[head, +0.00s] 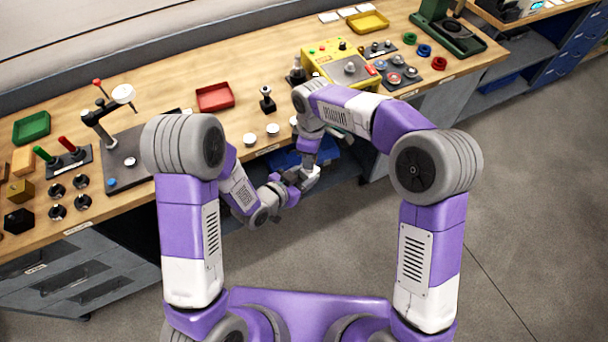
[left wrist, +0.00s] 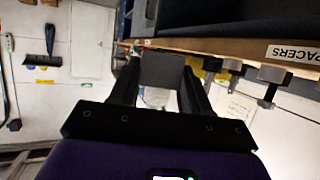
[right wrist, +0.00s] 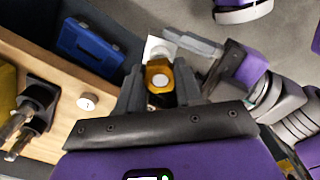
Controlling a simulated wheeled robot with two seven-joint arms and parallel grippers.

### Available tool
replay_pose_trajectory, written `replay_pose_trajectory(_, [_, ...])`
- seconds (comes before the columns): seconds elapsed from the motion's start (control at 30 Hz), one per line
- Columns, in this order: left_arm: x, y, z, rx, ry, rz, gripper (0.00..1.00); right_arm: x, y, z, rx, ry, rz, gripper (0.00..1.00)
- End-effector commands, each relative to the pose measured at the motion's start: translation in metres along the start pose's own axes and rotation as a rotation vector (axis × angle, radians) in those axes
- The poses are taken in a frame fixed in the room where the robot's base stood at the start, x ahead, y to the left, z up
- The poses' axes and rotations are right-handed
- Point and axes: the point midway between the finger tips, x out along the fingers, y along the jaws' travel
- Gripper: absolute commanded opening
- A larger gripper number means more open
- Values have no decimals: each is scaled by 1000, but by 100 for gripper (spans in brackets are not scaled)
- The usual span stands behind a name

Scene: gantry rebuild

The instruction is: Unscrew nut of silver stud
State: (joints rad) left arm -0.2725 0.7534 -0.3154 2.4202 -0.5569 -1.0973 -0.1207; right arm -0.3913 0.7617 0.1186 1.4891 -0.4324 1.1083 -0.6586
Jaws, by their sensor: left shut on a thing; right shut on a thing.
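My two grippers meet in front of the bench's front edge in the head view. My left gripper (head: 289,181) is shut on a grey square-faced block, which looks like part of the silver stud (left wrist: 162,68). My right gripper (head: 308,177) is shut on a gold nut (right wrist: 152,70). The stud's round silver end shows in the middle of the nut in the right wrist view (right wrist: 160,81), so the nut is around the stud. A pale square part (right wrist: 155,46) shows just beyond the nut, by the left fingers. The thread is hidden.
The wooden bench (head: 160,95) runs behind the grippers. White round pieces (head: 250,139) and a dark stand (head: 267,100) are near its front edge. A blue case (right wrist: 90,45) lies below the edge. A red tray (head: 214,97) stands farther back. The floor in front is clear.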

Motion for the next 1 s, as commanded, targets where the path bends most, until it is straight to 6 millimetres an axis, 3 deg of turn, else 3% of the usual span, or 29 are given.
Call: replay_pose_trajectory(1.0, [0,-1,-2,0,4,-1,0,-1,0,0,-1449,1,-3,5])
